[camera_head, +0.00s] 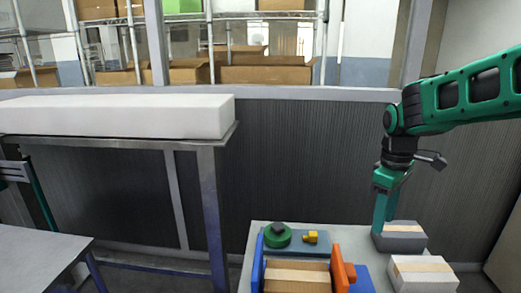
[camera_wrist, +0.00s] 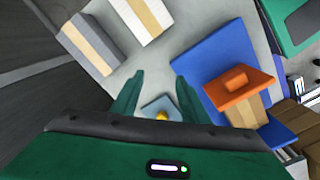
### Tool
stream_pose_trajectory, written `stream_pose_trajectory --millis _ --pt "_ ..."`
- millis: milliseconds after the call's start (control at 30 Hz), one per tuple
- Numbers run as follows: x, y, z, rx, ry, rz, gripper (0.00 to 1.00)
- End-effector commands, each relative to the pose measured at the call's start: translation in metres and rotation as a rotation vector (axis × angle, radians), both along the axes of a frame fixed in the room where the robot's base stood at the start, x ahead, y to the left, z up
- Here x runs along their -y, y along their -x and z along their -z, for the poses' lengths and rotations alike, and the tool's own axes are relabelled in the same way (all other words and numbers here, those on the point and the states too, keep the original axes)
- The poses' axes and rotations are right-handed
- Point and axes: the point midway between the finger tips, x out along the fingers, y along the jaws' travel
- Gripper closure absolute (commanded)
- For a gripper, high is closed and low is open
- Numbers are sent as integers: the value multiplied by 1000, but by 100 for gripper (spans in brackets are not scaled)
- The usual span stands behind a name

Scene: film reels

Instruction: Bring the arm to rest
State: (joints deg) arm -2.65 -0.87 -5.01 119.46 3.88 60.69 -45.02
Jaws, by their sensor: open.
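My green gripper (camera_head: 381,222) hangs pointing down at the end of my arm, over the right part of the work table. In the wrist view my gripper (camera_wrist: 157,95) has its two fingers spread apart, with nothing held between them. A small blue-grey plate with a yellow piece (camera_wrist: 162,108) shows beyond and between the fingers, partly hidden by the gripper body. In the head view the fingers overlap the left side of a grey banded box (camera_head: 404,240). I cannot tell whether they touch it.
A white banded box (camera_head: 424,272), an orange upright piece (camera_head: 341,265), a cardboard box (camera_head: 297,280) and a green round reel (camera_head: 277,237) crowd the table. A yellow piece (camera_head: 311,237) lies beside the reel. A long white block (camera_head: 120,117) tops another table at left.

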Motion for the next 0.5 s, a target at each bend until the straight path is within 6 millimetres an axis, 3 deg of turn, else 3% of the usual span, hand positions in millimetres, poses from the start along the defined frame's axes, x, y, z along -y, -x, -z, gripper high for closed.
stream_pose_trajectory --millis 33,200,400,500 --pt "17 24 -3 6 1 114 59" --pt "56 102 -1 14 -2 498 59" --pt "79 189 15 17 -16 919 59" --pt "82 220 24 17 -23 1075 59"
